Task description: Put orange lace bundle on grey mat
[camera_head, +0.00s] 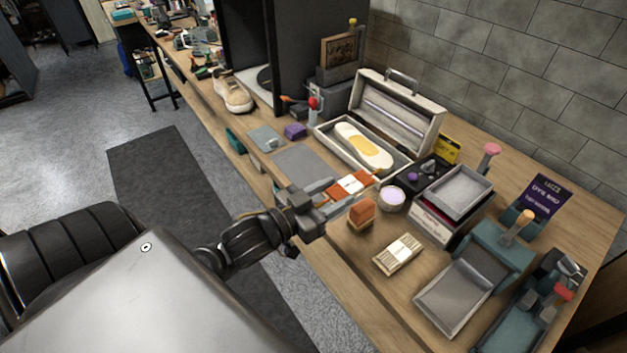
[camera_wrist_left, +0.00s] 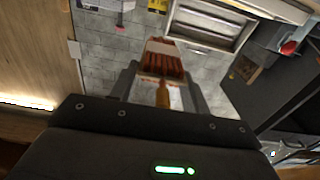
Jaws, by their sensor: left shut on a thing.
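The orange lace bundle (camera_head: 363,180) has a white band around its middle. My left gripper (camera_head: 337,191) is shut on it and holds it over the workbench, just right of the grey mat (camera_head: 302,163). The bundle also shows in the left wrist view (camera_wrist_left: 165,60), between the fingers of my left gripper (camera_wrist_left: 163,90). The grey mat lies flat, and its near right part is partly hidden by my gripper. The exact height of the bundle above the bench cannot be told. My right gripper is not in view.
An open case (camera_head: 399,113) with a yellow and white insole stands behind the bundle. A purple block (camera_head: 295,131) sits beyond the mat.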

